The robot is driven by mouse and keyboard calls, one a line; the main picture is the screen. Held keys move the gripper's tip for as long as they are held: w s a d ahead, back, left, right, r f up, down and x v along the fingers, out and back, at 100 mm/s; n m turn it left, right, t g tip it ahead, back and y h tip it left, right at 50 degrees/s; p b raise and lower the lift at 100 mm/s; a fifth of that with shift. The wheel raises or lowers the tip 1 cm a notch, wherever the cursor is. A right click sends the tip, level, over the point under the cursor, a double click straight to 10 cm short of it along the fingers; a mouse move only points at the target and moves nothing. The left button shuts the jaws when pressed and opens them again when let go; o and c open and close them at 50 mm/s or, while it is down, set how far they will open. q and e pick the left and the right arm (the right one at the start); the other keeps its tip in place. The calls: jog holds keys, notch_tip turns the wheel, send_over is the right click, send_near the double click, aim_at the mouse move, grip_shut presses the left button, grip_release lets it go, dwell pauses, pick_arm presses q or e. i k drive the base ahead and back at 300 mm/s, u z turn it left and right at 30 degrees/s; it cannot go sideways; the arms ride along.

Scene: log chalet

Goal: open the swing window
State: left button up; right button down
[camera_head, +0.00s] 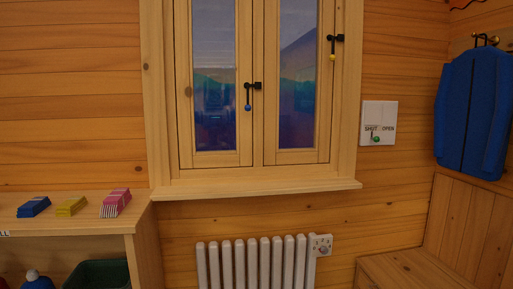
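The swing window (250,162) is in the middle of the head view, with two tall wooden sashes in a pale wooden frame. Its sashes look shut. The left sash has a black handle with a blue knob (248,107), hanging down near the middle. The right sash has a black handle with a yellow knob (333,57), higher up on its right side. To the right of the window a white wall plate marked SHUT and OPEN (379,123) carries a small lever with a green knob (376,139), which hangs nearer the SHUT side. Neither of my grippers is in view.
A white radiator (258,265) stands under the sill. At left a wooden shelf (90,222) bears blue, yellow and pink stacks, with a dark green bin (98,272) below. At right a blue garment (475,112) hangs above a wooden bench (415,268). Space before the window looks clear.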

aim_at(190, 158)
jog(key=i, duration=2)
jog(key=z, duration=1.15)
jog(key=i, duration=0.95)
jog(key=u, duration=1.3)
